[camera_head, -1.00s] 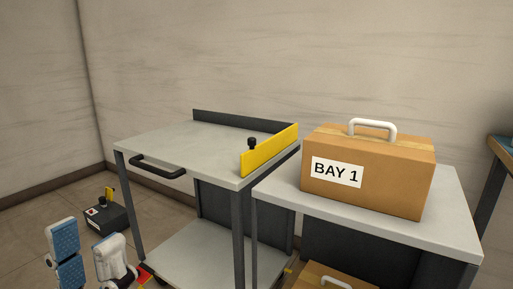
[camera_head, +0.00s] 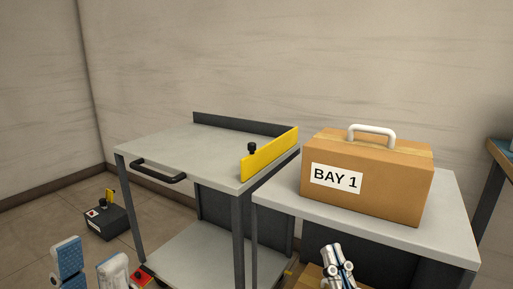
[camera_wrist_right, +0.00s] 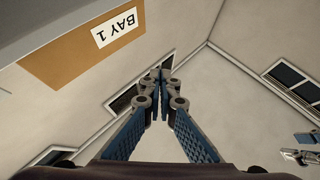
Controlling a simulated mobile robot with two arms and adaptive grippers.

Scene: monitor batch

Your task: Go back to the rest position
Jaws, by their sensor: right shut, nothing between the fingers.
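My right gripper (camera_head: 335,249) shows at the bottom of the head view, in front of the right-hand table, with its fingers together. In the right wrist view its blue-padded fingers (camera_wrist_right: 161,76) meet at the tips with nothing between them. My left gripper (camera_head: 91,250) is at the bottom left of the head view, its two fingers apart, with nothing seen between them. The lower parts of both are cut off by the frame edge.
A brown BAY 1 case (camera_head: 398,180) with a white handle stands on the right table (camera_head: 440,232). A grey cart (camera_head: 150,140) with a yellow plate (camera_head: 270,153) is left of it. A dark box (camera_head: 105,222) lies on the floor. Another brown box (camera_head: 308,279) is partly hidden below.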

